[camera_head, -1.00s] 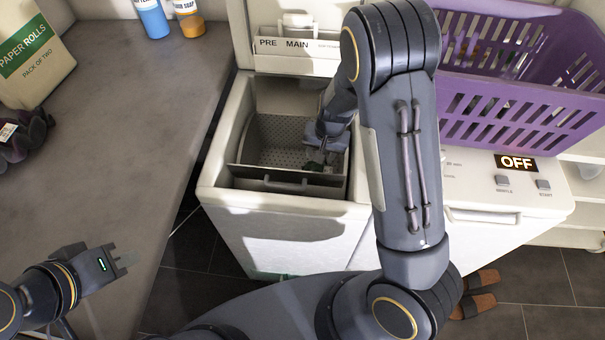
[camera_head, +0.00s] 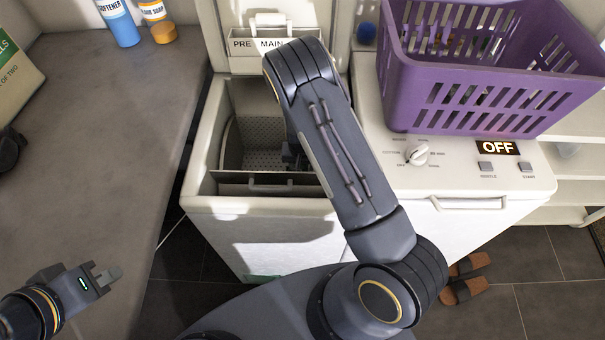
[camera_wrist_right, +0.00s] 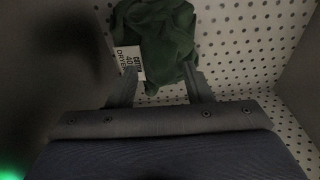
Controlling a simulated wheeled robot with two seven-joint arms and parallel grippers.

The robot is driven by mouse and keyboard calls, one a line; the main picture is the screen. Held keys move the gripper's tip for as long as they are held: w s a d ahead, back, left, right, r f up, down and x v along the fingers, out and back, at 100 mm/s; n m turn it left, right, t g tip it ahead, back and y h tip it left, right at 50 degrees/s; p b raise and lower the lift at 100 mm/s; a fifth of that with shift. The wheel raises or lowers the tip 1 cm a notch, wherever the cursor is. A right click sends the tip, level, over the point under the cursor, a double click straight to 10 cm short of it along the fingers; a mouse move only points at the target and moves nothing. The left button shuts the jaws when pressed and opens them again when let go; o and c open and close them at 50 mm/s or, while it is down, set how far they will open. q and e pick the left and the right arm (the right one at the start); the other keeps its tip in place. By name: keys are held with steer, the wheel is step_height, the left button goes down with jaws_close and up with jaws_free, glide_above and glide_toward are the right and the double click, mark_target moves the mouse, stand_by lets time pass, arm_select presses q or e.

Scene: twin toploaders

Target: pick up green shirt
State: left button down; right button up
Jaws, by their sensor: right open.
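The green shirt (camera_wrist_right: 160,40) lies crumpled on the perforated drum wall in the right wrist view, with a white printed label (camera_wrist_right: 130,62) on it. My right gripper (camera_wrist_right: 160,80) is open, its two fingertips at the near edge of the shirt, one on each side of its lower part. Whether the fingers touch the cloth I cannot tell. In the head view my right arm reaches down into the open left toploader (camera_head: 205,190), and the arm hides the shirt and the gripper there. My left gripper (camera_head: 105,275) is over the counter, empty, its fingers seen side-on.
The drum walls (camera_wrist_right: 250,50) surround the right gripper closely. A purple basket (camera_head: 480,95) stands on the closed right toploader (camera_head: 450,165), which shows OFF. Softener (camera_head: 120,22) and soap bottles (camera_head: 158,22) stand at the back of the grey counter (camera_head: 120,130). Brown slippers (camera_head: 465,290) lie on the floor.

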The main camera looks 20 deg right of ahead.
jaws_close()
stand_by(0.5)
